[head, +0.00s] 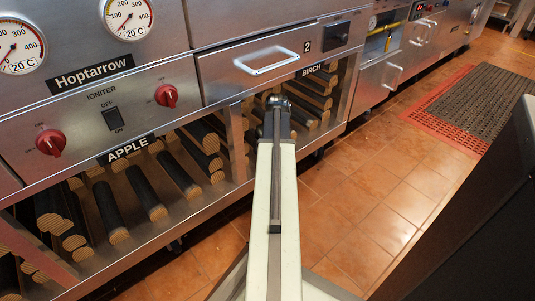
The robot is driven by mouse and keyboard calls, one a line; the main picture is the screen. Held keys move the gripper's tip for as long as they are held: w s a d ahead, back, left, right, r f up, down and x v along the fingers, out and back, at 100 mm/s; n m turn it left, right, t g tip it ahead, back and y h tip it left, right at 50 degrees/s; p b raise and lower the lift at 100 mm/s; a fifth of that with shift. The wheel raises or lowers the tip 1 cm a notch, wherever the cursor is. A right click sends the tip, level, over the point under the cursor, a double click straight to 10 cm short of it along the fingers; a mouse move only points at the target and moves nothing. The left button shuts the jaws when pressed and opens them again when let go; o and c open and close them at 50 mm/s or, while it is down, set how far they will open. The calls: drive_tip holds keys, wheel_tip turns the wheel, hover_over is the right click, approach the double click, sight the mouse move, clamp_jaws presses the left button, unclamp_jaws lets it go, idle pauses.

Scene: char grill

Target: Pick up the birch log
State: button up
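Birch logs (312,100) lie stacked on the open lower shelf under the "BIRCH" label (312,69). They have dark bark and pale tan cut ends facing out. My arm (286,210) reaches forward from the bottom middle and ends in a dark joint in front of this shelf, covering part of the stack. My gripper does not show past that joint, so I cannot see its fingers or whether it touches a log.
Apple logs (145,192) fill the shelf bay to the left, behind a metal post (237,143). A drawer with a handle (267,61) sits above the birch bay. Tiled floor (385,195) is clear to the right, with a red-edged dark mat (465,108). A dark panel (470,230) stands at lower right.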

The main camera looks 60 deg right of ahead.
drive_tip(key=b+x, duration=0.1)
drive_tip(key=x, duration=0.1)
drive_tip(key=shift+f, duration=0.35)
drive_tip(key=shift+r, duration=0.2)
clamp_jaws()
drive_tip(key=shift+r, duration=0.1)
